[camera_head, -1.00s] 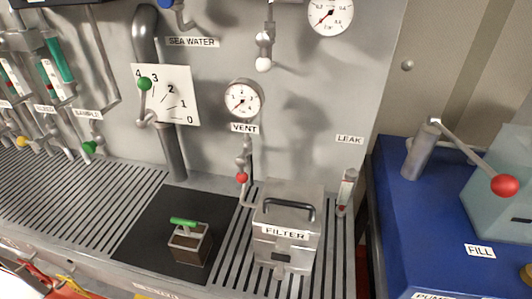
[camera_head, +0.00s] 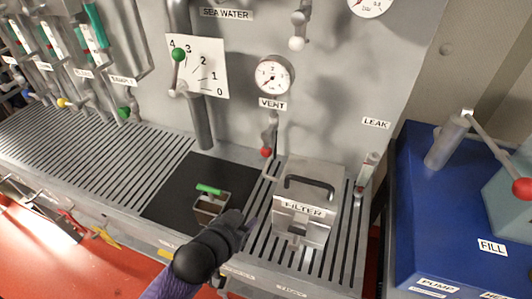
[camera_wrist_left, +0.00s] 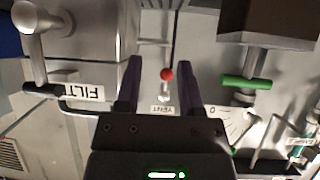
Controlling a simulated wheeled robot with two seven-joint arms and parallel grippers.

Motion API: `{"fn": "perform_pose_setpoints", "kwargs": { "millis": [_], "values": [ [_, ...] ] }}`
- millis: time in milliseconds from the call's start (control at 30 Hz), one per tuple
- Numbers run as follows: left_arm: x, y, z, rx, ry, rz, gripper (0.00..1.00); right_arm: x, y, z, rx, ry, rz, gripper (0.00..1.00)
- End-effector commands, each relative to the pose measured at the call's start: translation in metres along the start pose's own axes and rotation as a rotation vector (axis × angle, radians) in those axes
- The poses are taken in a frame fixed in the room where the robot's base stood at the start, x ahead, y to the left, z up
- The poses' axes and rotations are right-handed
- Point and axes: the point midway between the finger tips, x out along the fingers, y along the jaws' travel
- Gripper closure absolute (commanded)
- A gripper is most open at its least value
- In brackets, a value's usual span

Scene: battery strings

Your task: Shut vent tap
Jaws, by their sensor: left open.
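The vent tap is a small valve with a red knob (camera_head: 266,152), on a thin pipe below the VENT label (camera_head: 272,103) and gauge, behind the filter box. Its lever hangs down, with the red knob at the lower end. My right gripper is not in view.
The metal filter box (camera_head: 306,200) with a black handle stands right of the tap. A brown block with a green handle (camera_head: 210,190) stands on the black mat (camera_head: 168,200). A green-knobbed lever (camera_head: 178,55) is up left. A blue pump unit (camera_head: 430,220) stands right.

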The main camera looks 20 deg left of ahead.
Motion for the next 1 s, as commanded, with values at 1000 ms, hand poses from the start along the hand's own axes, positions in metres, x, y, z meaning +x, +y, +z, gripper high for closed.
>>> {"fn": "perform_pose_setpoints", "kwargs": {
  "millis": [1000],
  "values": [
    [0.113, -0.031, -0.146, -0.004, 0.568, 0.089, 0.52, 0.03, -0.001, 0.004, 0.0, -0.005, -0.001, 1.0]
  ]
}}
